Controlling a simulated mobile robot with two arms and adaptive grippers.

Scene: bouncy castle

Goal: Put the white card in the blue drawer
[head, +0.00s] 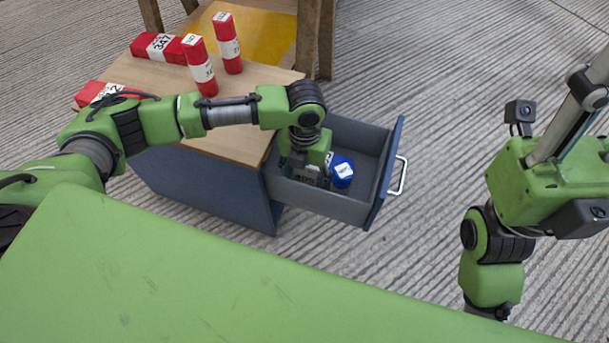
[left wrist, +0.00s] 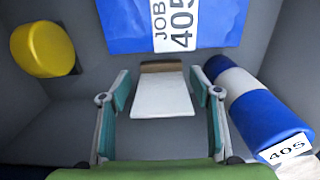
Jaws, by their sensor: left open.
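The blue drawer (head: 325,203) is pulled out of the blue cabinet, with a grey inside. My left gripper (head: 306,172) is down inside it, pointing downward; its fingertips are hidden in the head view. In the left wrist view, the open left gripper (left wrist: 160,76) has a finger on each side of the white card (left wrist: 162,98), with a gap on both sides. The card has a brown strip at its far end and seems to lie on the drawer floor. I cannot see the card in the head view. My right gripper is out of view.
In the drawer are a blue block labelled JOB 405 (left wrist: 215,25), a blue-and-white cylinder (left wrist: 262,110) and a yellow cylinder (left wrist: 42,48). Several red labelled pieces (head: 228,45) are on the wooden cabinet top (head: 235,140). The drawer's front handle (head: 399,176) faces right over open floor.

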